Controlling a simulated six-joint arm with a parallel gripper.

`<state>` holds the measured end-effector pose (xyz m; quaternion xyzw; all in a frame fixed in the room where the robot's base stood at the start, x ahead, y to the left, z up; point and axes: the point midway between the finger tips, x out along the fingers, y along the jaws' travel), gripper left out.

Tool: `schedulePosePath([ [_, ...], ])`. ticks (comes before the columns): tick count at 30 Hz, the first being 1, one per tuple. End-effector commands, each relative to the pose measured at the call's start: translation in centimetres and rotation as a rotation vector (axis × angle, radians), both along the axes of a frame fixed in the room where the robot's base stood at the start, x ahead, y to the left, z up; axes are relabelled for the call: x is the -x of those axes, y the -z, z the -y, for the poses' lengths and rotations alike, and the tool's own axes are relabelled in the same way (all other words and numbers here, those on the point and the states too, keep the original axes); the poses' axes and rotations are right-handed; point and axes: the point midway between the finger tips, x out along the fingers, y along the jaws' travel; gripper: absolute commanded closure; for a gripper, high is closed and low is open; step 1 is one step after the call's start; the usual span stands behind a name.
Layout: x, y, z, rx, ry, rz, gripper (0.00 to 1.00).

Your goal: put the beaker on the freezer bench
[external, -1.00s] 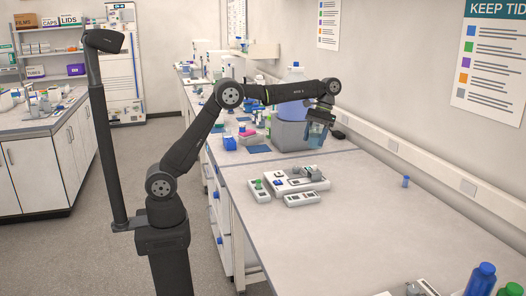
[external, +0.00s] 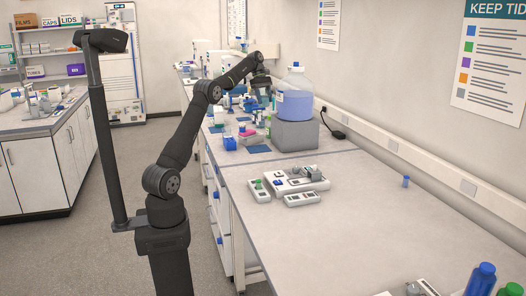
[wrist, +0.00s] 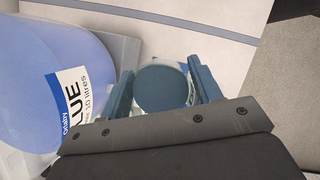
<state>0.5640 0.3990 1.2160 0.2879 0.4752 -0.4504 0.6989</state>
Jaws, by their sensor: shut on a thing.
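In the wrist view the beaker (wrist: 163,88) shows from above as a round vessel with a dark blue-grey top. It sits between the two blue fingers of my gripper (wrist: 164,90), which is shut on it. In the external view my gripper (external: 262,88) is over the far part of the right-hand bench, just left of the big blue carboy. The beaker is hard to make out there among the clutter. No bench carries a readable freezer label, so I cannot tell which is the freezer bench.
The blue carboy (external: 294,103) stands on a grey block (external: 296,135), close beside my gripper. A tall white unit (external: 124,70) stands at the back left, near the left bench (external: 60,127).

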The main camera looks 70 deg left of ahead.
Motion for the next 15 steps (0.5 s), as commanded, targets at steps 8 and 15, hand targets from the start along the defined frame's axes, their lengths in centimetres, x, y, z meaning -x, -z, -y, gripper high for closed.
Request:
schedulePosePath([
  [8,7.6,0.0,-13.8,0.005,-0.532,-0.005,0.7],
  [15,13.2,4.7,-24.5,0.008,-1.041,-0.006,0.7],
])
